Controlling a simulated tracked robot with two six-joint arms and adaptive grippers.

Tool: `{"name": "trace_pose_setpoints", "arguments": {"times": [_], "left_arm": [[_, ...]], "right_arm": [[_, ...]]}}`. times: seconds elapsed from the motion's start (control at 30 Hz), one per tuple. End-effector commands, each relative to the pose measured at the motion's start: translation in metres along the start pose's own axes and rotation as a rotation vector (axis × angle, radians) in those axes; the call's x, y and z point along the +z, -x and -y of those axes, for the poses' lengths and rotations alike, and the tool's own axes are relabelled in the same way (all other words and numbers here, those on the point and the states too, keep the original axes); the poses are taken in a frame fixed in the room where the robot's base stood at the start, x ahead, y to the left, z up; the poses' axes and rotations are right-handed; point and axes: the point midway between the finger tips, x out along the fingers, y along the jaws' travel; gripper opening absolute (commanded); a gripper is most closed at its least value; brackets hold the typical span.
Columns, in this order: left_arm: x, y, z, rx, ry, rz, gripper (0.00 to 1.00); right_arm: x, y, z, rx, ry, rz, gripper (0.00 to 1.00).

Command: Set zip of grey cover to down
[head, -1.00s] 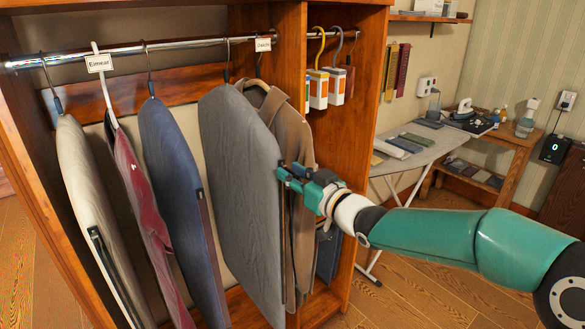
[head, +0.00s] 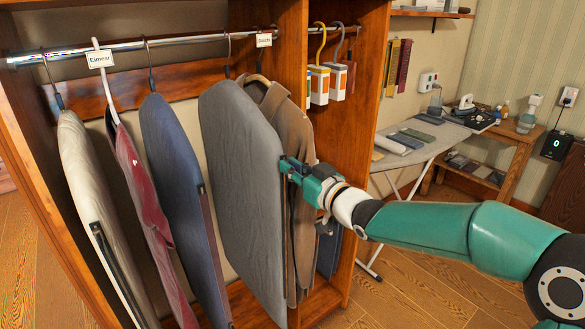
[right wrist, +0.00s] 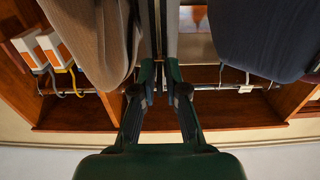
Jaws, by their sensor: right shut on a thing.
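The grey cover (head: 240,200) hangs from the rail in the wardrobe, right of the dark blue cover. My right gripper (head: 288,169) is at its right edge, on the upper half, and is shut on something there. That is where the cover's zip runs, but the zip tab is hidden by the fingers. In the right wrist view the fingertips (right wrist: 160,92) close around the narrow edge of the grey cover (right wrist: 172,35). My left gripper is not in view.
A brown jacket (head: 290,130) hangs close behind the gripper. The dark blue cover (head: 178,180), a red garment (head: 145,190) and a cream cover (head: 85,175) hang to the left. A wooden divider (head: 350,130) and ironing board (head: 425,150) stand to the right.

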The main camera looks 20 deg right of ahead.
Motion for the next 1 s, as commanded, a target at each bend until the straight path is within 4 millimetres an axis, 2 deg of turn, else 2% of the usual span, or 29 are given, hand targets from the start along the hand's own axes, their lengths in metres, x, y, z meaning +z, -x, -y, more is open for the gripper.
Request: {"name": "trace_pose_setpoints", "arguments": {"times": [0.17,0.37,0.57,1.0], "left_arm": [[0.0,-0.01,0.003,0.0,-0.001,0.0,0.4],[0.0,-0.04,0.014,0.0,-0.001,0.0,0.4],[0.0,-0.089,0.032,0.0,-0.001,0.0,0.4],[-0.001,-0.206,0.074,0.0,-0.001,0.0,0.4]], "right_arm": [[0.011,0.0,0.002,-0.001,-0.001,0.0,0.0],[0.045,-0.001,0.003,-0.001,-0.002,0.002,0.0],[0.099,-0.001,0.003,-0.002,-0.002,0.003,0.0],[0.234,-0.001,0.004,-0.002,-0.002,0.004,0.0]]}}
